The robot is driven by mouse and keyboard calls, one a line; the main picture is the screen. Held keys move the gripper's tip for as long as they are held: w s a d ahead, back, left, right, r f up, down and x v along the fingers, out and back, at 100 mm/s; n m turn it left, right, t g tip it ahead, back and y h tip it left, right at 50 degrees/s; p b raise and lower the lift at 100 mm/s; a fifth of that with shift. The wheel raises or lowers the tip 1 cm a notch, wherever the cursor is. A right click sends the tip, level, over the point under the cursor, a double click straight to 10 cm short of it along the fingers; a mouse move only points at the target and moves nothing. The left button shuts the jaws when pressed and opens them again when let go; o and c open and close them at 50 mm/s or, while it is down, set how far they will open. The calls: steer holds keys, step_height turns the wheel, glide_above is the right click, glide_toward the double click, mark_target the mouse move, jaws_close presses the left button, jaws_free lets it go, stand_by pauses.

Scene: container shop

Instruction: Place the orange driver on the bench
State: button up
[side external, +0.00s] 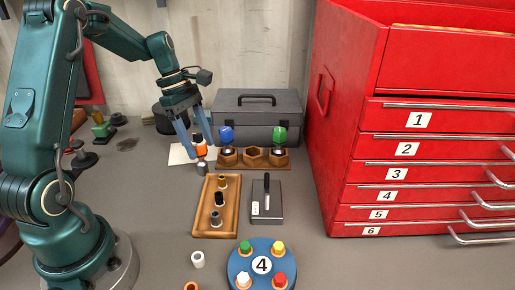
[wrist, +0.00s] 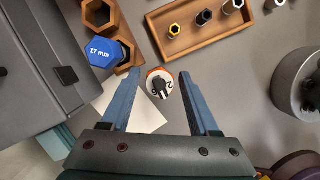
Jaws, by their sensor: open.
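The orange driver (side external: 200,150) has an orange body with black on top, and stands near the white sheet in front of the grey toolbox. The bench (side external: 145,215) is grey.
A wooden rack (side external: 270,165) with blue and green topped pieces stands close right of my gripper. The grey toolbox (side external: 257,117) is behind. A wooden tray (side external: 204,228) of sockets, a blue turntable (side external: 240,263) and a red cabinet (side external: 340,120) stand around. Bench left of the tray is clear.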

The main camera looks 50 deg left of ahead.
steer(key=shift+f, duration=0.25)
jaws_close()
steer(key=shift+r, duration=3.05)
steer(key=w+d+r+n+t+y, duration=0.25)
steer(key=w+d+n, duration=0.35)
steer(key=w+n, duration=0.6)
steer(key=shift+s+a+f, duration=0.1)
steer(key=shift+f, duration=0.75)
steer(key=shift+s+a+f, duration=0.1)
steer(key=shift+f, duration=0.75)
